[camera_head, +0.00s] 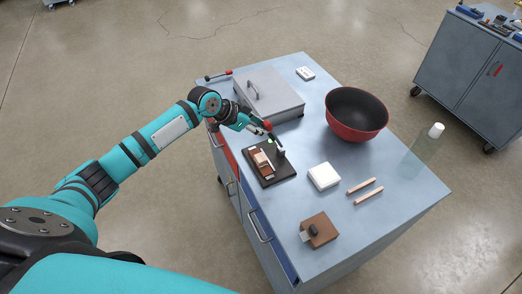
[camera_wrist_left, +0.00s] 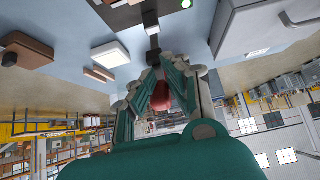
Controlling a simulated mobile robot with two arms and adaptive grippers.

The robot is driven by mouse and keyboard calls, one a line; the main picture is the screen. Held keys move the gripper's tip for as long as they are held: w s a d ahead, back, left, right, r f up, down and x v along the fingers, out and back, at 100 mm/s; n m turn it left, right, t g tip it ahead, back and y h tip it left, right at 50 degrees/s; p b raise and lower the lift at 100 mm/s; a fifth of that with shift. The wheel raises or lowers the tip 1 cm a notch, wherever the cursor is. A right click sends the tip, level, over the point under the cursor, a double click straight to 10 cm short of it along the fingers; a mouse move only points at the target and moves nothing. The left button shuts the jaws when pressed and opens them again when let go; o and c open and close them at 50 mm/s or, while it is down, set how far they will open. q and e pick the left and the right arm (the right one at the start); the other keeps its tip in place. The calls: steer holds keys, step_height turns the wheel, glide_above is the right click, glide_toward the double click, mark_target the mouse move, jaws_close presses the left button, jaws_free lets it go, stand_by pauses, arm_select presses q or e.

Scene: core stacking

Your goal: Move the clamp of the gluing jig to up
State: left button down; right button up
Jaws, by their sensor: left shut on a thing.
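The gluing jig has a dark base plate (camera_head: 284,175) on the near left part of the table, with brown wooden pieces (camera_head: 262,161) on it. Its clamp (camera_head: 279,148) stands at the plate's far right side; the clamp's red-tipped lever (camera_head: 267,125) points up and away from the base. My left gripper (camera_head: 262,129) is at this lever. In the left wrist view its fingers (camera_wrist_left: 160,95) are shut around the red handle (camera_wrist_left: 160,90), with the dark lever arm (camera_wrist_left: 152,45) running on beyond. The fingers partly hide the handle. My right gripper is out of view.
A grey lidded box (camera_head: 270,95) stands close behind the left gripper. A red bowl (camera_head: 357,120), white block (camera_head: 323,176), two wooden sticks (camera_head: 365,189), a brown block (camera_head: 319,230) and a clear bottle (camera_head: 416,152) stand to the right. Bare tabletop lies between them.

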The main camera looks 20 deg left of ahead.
arm_select(q)
steer(key=shift+w+d+r, duration=0.45)
steer(key=shift+d, duration=0.25)
steer(key=shift+w, duration=0.1)
steer(key=shift+w+d+r, duration=0.3)
steer(key=shift+w+d, duration=0.3)
steer(key=shift+w, duration=0.1)
steer(key=shift+w+d+r, duration=0.3)
steer(key=shift+w+d, duration=0.3)
steer(key=shift+w, duration=0.05)
steer(key=c, duration=1.7)
jaws_free()
steer(key=o, duration=0.3)
steer(key=shift+s, duration=0.15)
steer(key=shift+o, duration=0.2)
steer(key=shift+r, duration=0.1)
steer(key=shift+a, duration=0.15)
